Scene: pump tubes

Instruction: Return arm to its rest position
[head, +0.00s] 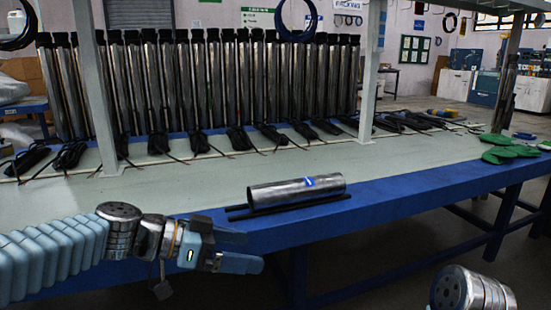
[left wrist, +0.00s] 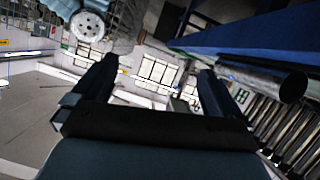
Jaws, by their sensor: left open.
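My left gripper (head: 245,250) is at the front edge of the workbench in the head view, left of and in front of a shiny metal tube. It is open and nothing shows between its fingers; the left wrist view also shows its two fingers (left wrist: 158,75) spread apart and empty. The tube (head: 295,191) lies on its side on a dark holder (head: 290,207) near the bench's front edge. It also shows in the left wrist view (left wrist: 262,80), beside the right-hand finger and apart from it. A part of my right arm shows at the lower right in the head view; its gripper is out of frame.
The long workbench (head: 400,172) has a blue front edge. A row of upright metal tubes (head: 210,85) with black cable bundles stands behind. White posts (head: 370,70) rise from the bench. Green gloves (head: 510,149) lie at its right end. The bench surface around the holder is clear.

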